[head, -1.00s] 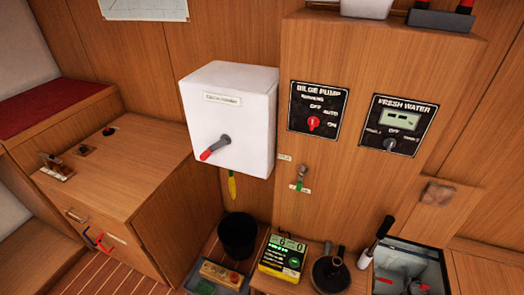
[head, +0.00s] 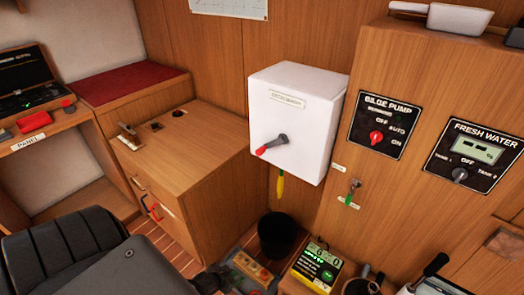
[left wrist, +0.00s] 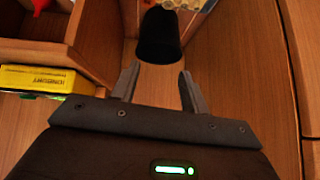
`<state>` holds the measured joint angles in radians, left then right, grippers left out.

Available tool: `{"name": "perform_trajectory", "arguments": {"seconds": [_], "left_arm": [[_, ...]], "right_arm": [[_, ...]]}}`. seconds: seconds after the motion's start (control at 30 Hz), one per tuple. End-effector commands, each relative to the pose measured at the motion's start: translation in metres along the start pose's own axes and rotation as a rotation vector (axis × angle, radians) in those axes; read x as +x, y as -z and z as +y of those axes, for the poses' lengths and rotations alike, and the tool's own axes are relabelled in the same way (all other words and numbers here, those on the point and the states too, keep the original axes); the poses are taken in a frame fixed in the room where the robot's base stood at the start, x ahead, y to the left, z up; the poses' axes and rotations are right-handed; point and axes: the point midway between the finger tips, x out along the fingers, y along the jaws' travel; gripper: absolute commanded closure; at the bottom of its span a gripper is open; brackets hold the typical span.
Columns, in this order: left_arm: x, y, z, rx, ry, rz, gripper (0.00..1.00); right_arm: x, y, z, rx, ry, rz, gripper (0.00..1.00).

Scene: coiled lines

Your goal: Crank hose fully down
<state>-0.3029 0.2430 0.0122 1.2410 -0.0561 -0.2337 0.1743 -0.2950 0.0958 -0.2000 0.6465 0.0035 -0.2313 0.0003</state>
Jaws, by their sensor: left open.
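A white wall box (head: 300,112) with a small label is on the wood panel. A dark grey crank (head: 282,140) on its front has a red handle (head: 262,150) pointing to the lower left. A short yellow end (head: 280,185), likely the hose, hangs below the box; the rest of the hose is not visible. My left gripper (head: 208,281) is low at the bottom edge in the head view, well below the crank and apart from it. In the left wrist view the left gripper (left wrist: 157,74) has its fingers spread with nothing between them. My right gripper is not seen.
A black bucket (head: 278,235) stands below the box; it also shows ahead of the fingers in the left wrist view (left wrist: 158,38). A wooden cabinet (head: 180,150) stands to the left. The space before the box is clear.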

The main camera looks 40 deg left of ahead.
Motion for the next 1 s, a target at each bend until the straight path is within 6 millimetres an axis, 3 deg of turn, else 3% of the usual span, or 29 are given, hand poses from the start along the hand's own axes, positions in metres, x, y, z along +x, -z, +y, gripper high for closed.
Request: {"name": "perform_trajectory", "arguments": {"seconds": [0.03,0.1,0.2,0.3,0.4,0.5,0.63,0.83,1.0], "left_arm": [[-0.011,0.065,-0.024,-0.012,0.018,0.125,0.55],[-0.036,0.144,-0.049,-0.026,0.033,0.280,0.55],[-0.086,0.239,-0.074,-0.027,0.041,0.481,0.55],[-0.139,0.309,-0.086,-0.011,0.037,0.643,0.55],[-0.183,0.354,-0.089,0.008,0.029,0.759,0.55],[-0.212,0.379,-0.089,0.023,0.022,0.828,0.55],[-0.227,0.390,-0.088,0.030,0.017,0.863,0.55],[-0.223,0.397,-0.088,0.030,0.017,0.865,0.55],[-0.206,0.418,-0.088,0.030,0.017,0.865,0.55]], "right_arm": [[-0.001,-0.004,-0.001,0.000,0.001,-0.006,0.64],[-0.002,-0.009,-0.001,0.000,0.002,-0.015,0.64],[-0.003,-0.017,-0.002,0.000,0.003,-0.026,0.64],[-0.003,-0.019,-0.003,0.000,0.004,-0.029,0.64],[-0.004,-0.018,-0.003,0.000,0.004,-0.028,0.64],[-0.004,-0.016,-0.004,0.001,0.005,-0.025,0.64],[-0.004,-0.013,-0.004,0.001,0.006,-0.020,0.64],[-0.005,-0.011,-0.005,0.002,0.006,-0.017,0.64],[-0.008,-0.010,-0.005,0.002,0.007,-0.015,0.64]]}}
